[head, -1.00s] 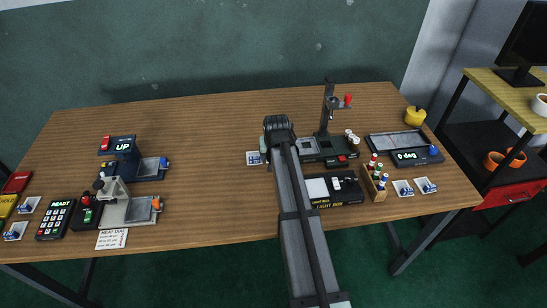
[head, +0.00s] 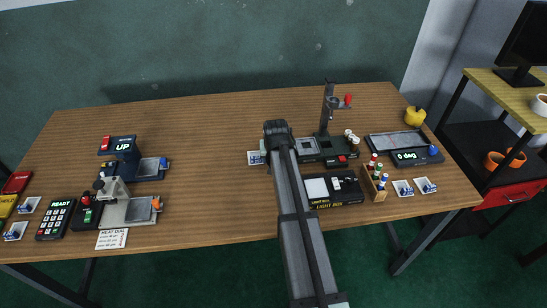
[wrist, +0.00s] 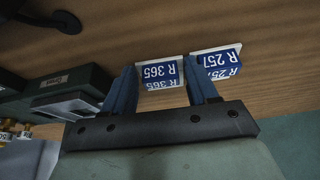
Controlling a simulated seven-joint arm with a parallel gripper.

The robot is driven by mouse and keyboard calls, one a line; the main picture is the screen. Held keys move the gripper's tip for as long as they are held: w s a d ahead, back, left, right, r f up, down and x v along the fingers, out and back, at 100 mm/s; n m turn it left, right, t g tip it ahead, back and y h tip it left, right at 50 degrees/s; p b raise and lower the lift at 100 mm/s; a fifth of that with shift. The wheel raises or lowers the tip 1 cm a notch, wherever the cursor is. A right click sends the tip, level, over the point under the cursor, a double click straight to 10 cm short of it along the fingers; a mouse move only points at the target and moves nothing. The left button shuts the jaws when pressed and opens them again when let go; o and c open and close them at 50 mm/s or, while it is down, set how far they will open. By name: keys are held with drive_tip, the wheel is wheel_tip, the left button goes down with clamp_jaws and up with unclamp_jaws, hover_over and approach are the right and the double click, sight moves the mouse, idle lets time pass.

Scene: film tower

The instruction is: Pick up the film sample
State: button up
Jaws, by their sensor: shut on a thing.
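My gripper (wrist: 160,88) shows in the wrist view with its two blue fingers on either side of a small white piece labelled R 365 (wrist: 160,71), which I take to be the film sample. It is shut on this piece. A similar white and blue piece labelled R 257 (wrist: 224,65) stands beside it, partly behind the right finger. In the head view my arm hides the gripper and most of this spot.
Right of the arm are a stage with a post (head: 327,120), a light box (head: 347,190), a rack of bottles (head: 376,180) and a 0 deg unit (head: 405,155). An UP device (head: 123,150) and a READY keypad (head: 55,218) stand at left. The table's middle left is clear.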

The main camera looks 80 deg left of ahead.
drive_tip(key=shift+w, duration=0.1)
wheel_tip(320, 180, up, 9)
drive_tip(key=shift+m, duration=0.7)
drive_tip(key=w, duration=0.9)
drive_tip(key=w+r, duration=0.1)
drive_tip(key=w, duration=0.3)
drive_tip(key=shift+w+d+r, duration=0.1)
drive_tip(key=shift+w+d, duration=0.1)
drive_tip(key=shift+w, duration=0.1)
drive_tip(key=shift+s+n, duration=0.3)
drive_tip(key=shift+s, duration=0.05)
drive_tip(key=shift+s+n, duration=0.25)
drive_tip(key=shift+n, duration=0.55)
drive_tip(key=shift+f, duration=2.75)
drive_tip(key=shift+f, duration=0.35)
